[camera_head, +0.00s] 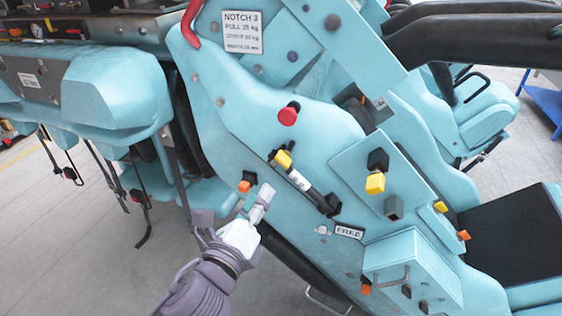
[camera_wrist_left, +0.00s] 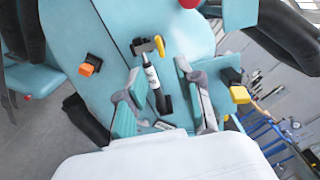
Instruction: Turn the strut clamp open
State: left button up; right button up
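A short strut, a silver and black rod with a white label (camera_head: 302,182), lies along the teal side panel of the coaster seat. A yellow piece, which looks like the strut clamp (camera_head: 283,160), sits at its upper end on a dark mount. In the left wrist view the strut (camera_wrist_left: 153,80) and the yellow clamp piece (camera_wrist_left: 159,45) show between and beyond my fingers. My left gripper (camera_head: 262,197) is below and left of the strut, apart from the clamp. In the wrist view its fingers (camera_wrist_left: 158,85) are spread with nothing held. My right gripper is not seen.
An orange knob (camera_head: 245,186) is close to my left fingertips. A red knob (camera_head: 288,115) is above the clamp and a yellow knob (camera_head: 375,183) to its right. A FREE plate (camera_head: 349,231) is below the strut. Open floor (camera_head: 95,230) lies left of the seat.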

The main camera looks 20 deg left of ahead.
pick_arm(q)
jog(key=b, duration=0.6)
send_near(280, 163)
jog(key=w, duration=0.2)
jog(key=w+p, duration=0.1)
jog(key=w, duration=0.2)
jog(key=w+p, duration=0.1)
jog(key=w, duration=0.3)
jog(key=shift+d+r, duration=0.15)
jog(key=shift+r, duration=0.05)
jog(key=shift+w+f, duration=0.1)
jog(key=shift+w, duration=0.6)
grip_shut()
